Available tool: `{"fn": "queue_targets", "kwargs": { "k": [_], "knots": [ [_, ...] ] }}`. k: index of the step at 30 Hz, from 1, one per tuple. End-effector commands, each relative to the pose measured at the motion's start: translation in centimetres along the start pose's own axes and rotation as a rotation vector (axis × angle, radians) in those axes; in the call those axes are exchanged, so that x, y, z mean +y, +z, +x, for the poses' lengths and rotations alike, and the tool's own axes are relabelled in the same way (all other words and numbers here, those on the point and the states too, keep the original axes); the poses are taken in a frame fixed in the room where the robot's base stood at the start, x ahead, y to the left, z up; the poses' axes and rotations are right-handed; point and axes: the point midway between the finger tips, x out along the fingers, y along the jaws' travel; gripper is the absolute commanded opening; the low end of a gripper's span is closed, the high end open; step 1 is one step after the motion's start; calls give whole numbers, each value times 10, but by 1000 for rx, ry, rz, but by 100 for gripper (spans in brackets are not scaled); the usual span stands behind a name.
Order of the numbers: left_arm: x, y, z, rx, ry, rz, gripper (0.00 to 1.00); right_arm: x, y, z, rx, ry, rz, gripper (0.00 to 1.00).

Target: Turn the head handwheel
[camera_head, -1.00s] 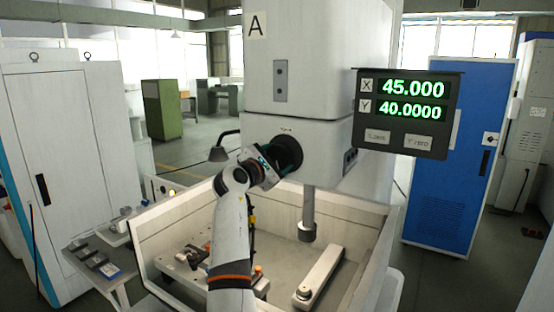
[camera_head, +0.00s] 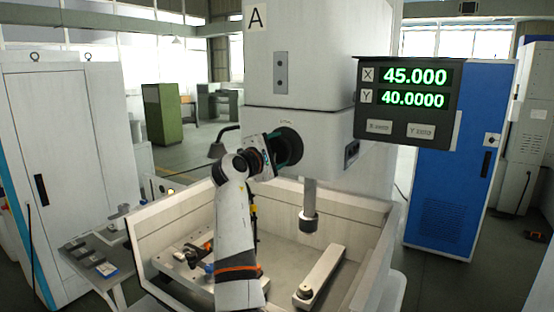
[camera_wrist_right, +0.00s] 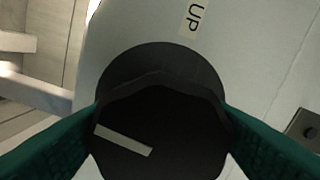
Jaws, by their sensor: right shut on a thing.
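The head handwheel (camera_head: 290,147) is a black round knob on the front of the white machine head (camera_head: 325,150). My right gripper (camera_head: 283,149) reaches it from the left and is shut on it. In the right wrist view the handwheel (camera_wrist_right: 160,115) sits between two green fingers, one on each side, and a pale index line on its face lies tilted at lower left. My left gripper is not in view.
Below the head are a cylindrical spindle (camera_head: 308,222) and an open white tank (camera_head: 345,205) with fixtures inside. A small side table (camera_head: 118,250) stands left of the tank. A blue cabinet (camera_head: 455,170) stands at right.

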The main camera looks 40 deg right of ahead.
Motion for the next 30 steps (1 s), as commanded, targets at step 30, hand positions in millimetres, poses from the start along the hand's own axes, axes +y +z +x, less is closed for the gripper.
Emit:
{"fn": "queue_targets", "kwargs": {
  "k": [30],
  "knots": [
    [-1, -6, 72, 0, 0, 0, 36, 0, 0, 0, 2, 4, 949, 42]
  ]
}}
